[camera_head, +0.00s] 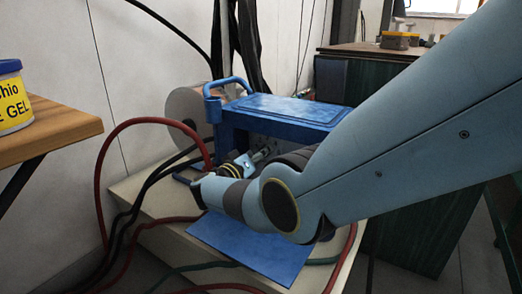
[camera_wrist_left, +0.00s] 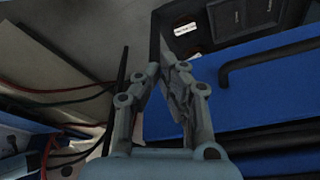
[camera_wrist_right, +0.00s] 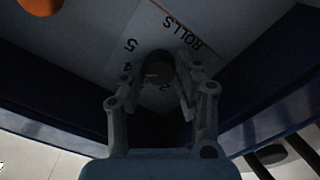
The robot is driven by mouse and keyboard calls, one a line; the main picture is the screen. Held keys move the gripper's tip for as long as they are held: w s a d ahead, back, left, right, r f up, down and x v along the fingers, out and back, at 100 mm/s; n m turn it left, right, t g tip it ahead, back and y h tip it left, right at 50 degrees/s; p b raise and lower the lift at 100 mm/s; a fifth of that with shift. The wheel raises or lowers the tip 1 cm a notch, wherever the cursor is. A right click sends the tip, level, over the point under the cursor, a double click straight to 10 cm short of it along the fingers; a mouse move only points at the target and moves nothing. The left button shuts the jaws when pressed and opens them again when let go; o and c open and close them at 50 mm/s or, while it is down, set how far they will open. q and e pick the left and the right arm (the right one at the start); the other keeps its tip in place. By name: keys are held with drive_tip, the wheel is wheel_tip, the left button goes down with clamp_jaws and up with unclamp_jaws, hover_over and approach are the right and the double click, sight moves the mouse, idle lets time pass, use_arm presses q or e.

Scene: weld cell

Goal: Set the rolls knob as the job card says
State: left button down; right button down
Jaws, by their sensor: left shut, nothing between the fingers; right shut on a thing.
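The rolls knob (camera_wrist_right: 157,66) is a dark round knob on a pale panel marked ROLLS, with the numerals 5, 4 and 2 readable around it. My right gripper (camera_wrist_right: 165,72) is shut on the knob, one finger on each side. The knob's pointer is too dark to read. In the head view, my right gripper (camera_head: 258,157) reaches the front of the blue machine (camera_head: 285,108), and my wrist hides most of the panel. My left gripper (camera_wrist_left: 161,68) is shut and empty, seen only in the left wrist view. I cannot make out a job card.
The machine stands on a pale bench top (camera_head: 180,240) with red and black cables (camera_head: 103,180) at its left. A wooden shelf (camera_head: 55,130) with a yellow tub (camera_head: 12,100) is at the left. A dark green cabinet (camera_head: 410,230) is at right.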

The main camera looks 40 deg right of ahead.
use_arm(q)
drive_tip(key=shift+s+a+f, duration=0.1)
drive_tip(key=shift+f, duration=0.2)
use_arm(e)
drive_tip(key=shift+n, duration=0.5)
use_arm(q)
drive_tip(key=shift+f, duration=0.1)
use_arm(e)
drive_tip(key=shift+f, duration=0.1)
drive_tip(key=c, duration=1)
unclamp_jaws()
drive_tip(key=shift+a, duration=0.1)
drive_tip(key=v, duration=1.2)
